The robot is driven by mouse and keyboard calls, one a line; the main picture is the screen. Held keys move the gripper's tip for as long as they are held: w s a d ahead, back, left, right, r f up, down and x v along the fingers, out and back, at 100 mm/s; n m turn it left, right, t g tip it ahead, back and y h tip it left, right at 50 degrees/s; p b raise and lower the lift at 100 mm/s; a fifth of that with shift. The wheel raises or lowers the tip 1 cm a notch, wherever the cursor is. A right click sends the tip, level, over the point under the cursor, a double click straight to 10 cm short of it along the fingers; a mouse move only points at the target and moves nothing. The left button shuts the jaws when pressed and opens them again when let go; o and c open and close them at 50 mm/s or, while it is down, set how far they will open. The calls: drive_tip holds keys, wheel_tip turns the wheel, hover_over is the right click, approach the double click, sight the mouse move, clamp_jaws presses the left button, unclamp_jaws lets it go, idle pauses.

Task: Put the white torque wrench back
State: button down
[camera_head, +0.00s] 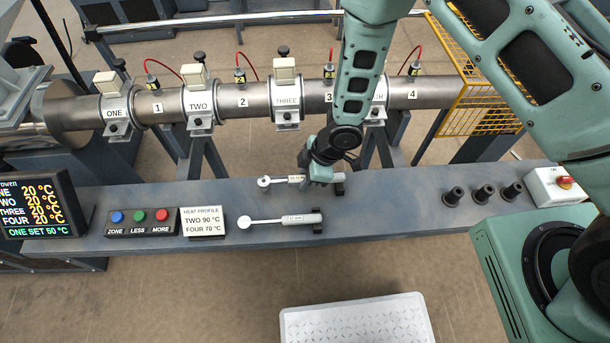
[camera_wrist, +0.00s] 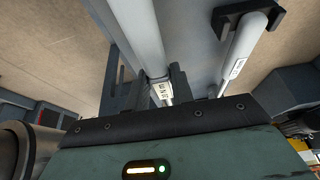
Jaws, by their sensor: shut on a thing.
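Two pale torque wrenches lie roughly parallel over the grey bench. The far wrench (camera_head: 268,181) has a round head at its left, and my gripper (camera_head: 315,178) is around its handle. The wrist view shows this pale handle (camera_wrist: 143,35) with a small label between my dark gripper fingers (camera_wrist: 155,88), which are shut on it. A black holder (camera_head: 338,187) is at its right end; I cannot tell whether the wrench rests in it. The near wrench (camera_head: 290,219) has a white handle lying at its own black holder (camera_head: 318,221); it also shows in the wrist view (camera_wrist: 247,45).
The bench (camera_head: 400,205) also bears a button box (camera_head: 142,222), a heat profile sign (camera_head: 203,222), several black posts (camera_head: 484,194) and a red-button box (camera_head: 556,186). A steel barrel (camera_head: 235,102) runs behind. A white tray (camera_head: 355,322) is in front.

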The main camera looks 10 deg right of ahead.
drive_tip(key=shift+f+b, duration=0.85)
drive_tip(key=shift+f, duration=0.2)
drive_tip(key=c, duration=1.1)
unclamp_jaws()
drive_tip(key=shift+r, duration=0.1)
drive_tip(key=p+v, duration=0.2)
drive_tip(key=v, duration=1.5)
drive_tip(key=shift+r+p, duration=0.2)
drive_tip(key=shift+p, duration=0.2)
drive_tip(key=s+d+r+m+t+h, duration=0.1)
drive_tip(key=s+r+m+h, duration=0.2)
drive_tip(key=r, duration=0.5)
drive_tip(key=s+d+r+m+h, duration=0.1)
drive_tip(key=s+d+r+m, duration=0.1)
drive_tip(key=s+r+m, duration=0.45)
drive_tip(key=shift+g, duration=0.6)
drive_tip(key=s+r, duration=0.3)
drive_tip(key=s, duration=0.1)
drive_tip(key=s+r, duration=0.4)
drive_tip(key=shift+r, duration=0.15)
